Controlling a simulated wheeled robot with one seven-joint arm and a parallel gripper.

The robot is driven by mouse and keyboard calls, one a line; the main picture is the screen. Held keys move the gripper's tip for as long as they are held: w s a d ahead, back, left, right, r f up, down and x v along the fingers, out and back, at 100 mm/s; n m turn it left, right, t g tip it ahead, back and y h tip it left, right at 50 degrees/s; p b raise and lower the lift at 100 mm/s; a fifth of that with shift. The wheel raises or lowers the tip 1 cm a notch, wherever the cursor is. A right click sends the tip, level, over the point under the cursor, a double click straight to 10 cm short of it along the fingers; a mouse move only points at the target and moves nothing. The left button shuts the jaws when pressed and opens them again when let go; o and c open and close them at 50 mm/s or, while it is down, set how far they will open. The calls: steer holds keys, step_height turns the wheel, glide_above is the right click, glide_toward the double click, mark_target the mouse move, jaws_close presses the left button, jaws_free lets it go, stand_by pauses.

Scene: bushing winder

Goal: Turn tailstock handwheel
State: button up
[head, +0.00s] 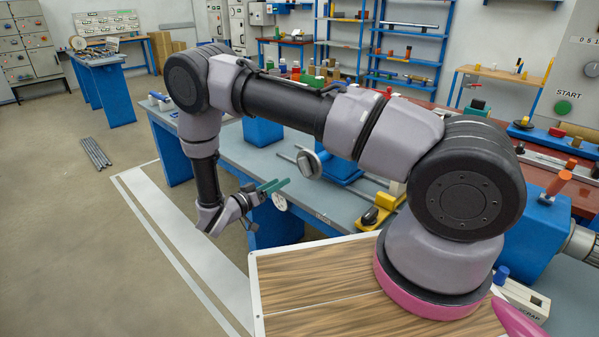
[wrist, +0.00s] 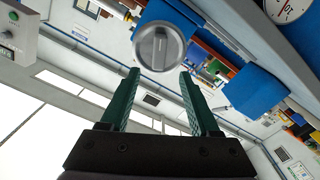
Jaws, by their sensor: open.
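The likely tailstock handwheel is a grey round wheel (head: 308,164) with a raised bar across its face, on the blue unit (head: 342,168) at the bench. In the wrist view the grey wheel (wrist: 158,46) shows ahead of the fingertips, roughly centred between them. My gripper (head: 284,183) has two green fingers and is to the left of and a little below the wheel in the head view. In the wrist view my gripper (wrist: 160,75) is open, with nothing between its fingers. I see no contact with the wheel.
A white dial (head: 279,201) sits beside my fingers at the bench edge; it shows as a round gauge (wrist: 287,6) in the wrist view. A yellow block with a black knob (head: 370,216) stands on the grey bench (head: 250,155). The floor at the left is largely free.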

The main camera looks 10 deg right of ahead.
mark_target(302, 169)
steer(key=x, duration=1)
steer(key=shift+w+d, duration=0.15)
steer(key=shift+d, duration=0.05)
steer(key=shift+c, duration=0.3)
jaws_close()
